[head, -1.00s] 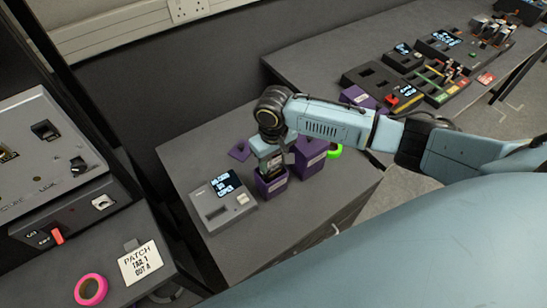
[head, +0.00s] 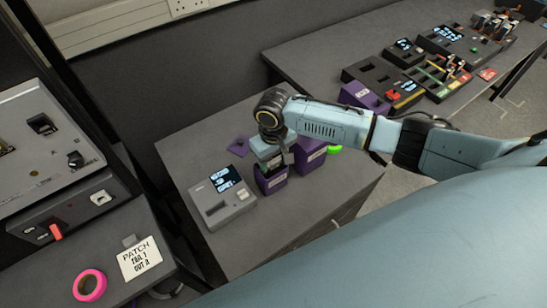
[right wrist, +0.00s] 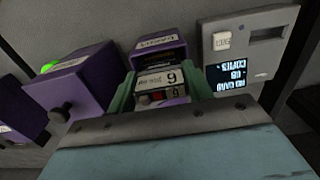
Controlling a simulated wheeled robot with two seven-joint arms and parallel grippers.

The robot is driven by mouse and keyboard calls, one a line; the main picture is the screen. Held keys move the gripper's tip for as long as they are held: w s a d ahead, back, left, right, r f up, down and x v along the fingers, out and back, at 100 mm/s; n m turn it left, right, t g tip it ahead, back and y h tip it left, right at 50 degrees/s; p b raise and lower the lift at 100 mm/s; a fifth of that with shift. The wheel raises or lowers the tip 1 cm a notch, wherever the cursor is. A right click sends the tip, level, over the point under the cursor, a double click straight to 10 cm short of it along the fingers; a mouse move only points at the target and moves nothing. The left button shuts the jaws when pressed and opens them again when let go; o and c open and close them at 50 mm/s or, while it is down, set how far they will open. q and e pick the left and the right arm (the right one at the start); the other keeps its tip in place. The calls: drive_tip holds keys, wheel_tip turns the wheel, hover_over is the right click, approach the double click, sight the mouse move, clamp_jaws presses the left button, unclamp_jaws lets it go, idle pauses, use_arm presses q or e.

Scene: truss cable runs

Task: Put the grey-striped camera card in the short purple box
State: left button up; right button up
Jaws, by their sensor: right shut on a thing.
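My right gripper (head: 271,158) points down over the mouth of the short purple box (head: 271,183), which stands on the dark table. In the right wrist view its green fingers (right wrist: 155,98) are shut on the camera card (right wrist: 160,80). The card has a pale label with a number and a dark line. The short purple box (right wrist: 158,48) shows its labelled wall just beyond the card. The card's lower part is hidden, so I cannot tell how deep it sits in the box. My left gripper is not in view.
A grey card reader (head: 222,203) with a lit display stands at the left. A flat purple piece (head: 239,146) lies behind. The table's front is clear.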

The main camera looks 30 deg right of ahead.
drive_tip(key=shift+f, duration=0.25)
drive_tip(key=shift+f, duration=0.4)
drive_tip(key=shift+f, duration=0.15)
drive_tip(key=o, duration=1.1)
drive_tip(key=shift+c, duration=1.3)
